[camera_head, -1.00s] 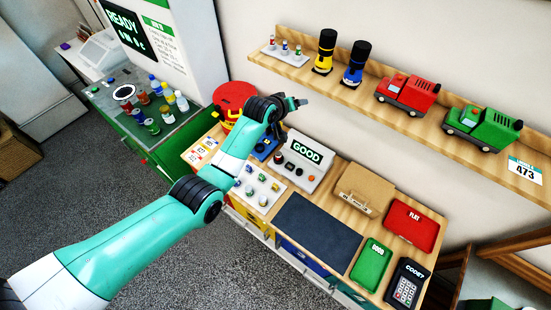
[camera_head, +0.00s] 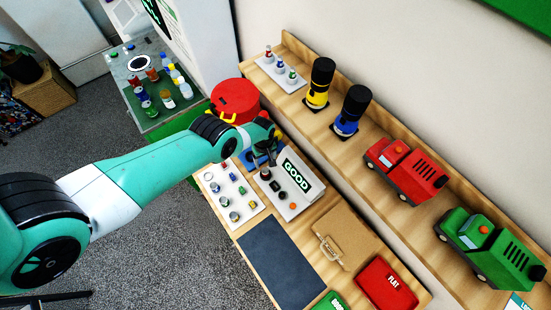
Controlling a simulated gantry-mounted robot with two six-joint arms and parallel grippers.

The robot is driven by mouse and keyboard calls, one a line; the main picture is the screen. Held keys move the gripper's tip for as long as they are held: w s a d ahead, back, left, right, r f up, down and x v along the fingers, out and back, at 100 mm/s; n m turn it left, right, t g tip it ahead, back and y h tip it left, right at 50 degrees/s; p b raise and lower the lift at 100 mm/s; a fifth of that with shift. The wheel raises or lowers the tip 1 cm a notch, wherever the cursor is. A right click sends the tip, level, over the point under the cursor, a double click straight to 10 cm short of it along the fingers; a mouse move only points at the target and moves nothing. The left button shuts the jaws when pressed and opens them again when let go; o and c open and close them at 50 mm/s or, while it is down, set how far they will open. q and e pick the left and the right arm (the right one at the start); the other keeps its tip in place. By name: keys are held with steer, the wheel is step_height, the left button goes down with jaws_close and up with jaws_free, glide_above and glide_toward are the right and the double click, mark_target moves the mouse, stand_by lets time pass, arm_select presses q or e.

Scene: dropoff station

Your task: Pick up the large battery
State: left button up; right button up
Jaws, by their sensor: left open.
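The tester (camera_head: 300,166), a white box whose screen reads GOOD, stands on the wooden bench. A small dark, reddish cylinder (camera_head: 265,174) stands at its left end; it may be the large battery, but it is too small to be sure. My left gripper (camera_head: 263,159) is open, fingers pointing down just above this cylinder. I cannot tell whether the fingers touch it. A white tray (camera_head: 243,213) left of the tester holds several small batteries. My right gripper is not in view.
A red round container (camera_head: 235,98) stands behind my left wrist. A dark mat (camera_head: 281,262), a cardboard box (camera_head: 345,238) and a red FLAT bin (camera_head: 386,285) lie nearer. A shelf above holds a yellow flashlight (camera_head: 318,83), a blue flashlight (camera_head: 351,110), a red truck (camera_head: 405,170) and a green truck (camera_head: 490,246).

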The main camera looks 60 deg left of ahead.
mark_target(265, 170)
arm_select(q)
steer(key=shift+s+f+b, duration=0.2)
steer(key=shift+f+b, duration=0.25)
steer(key=shift+f, duration=0.15)
steer(key=shift+s+f, duration=0.1)
step_height(265, 170, down, 6)
steer(key=b, duration=0.6)
steer(key=shift+f, duration=0.15)
jaws_close()
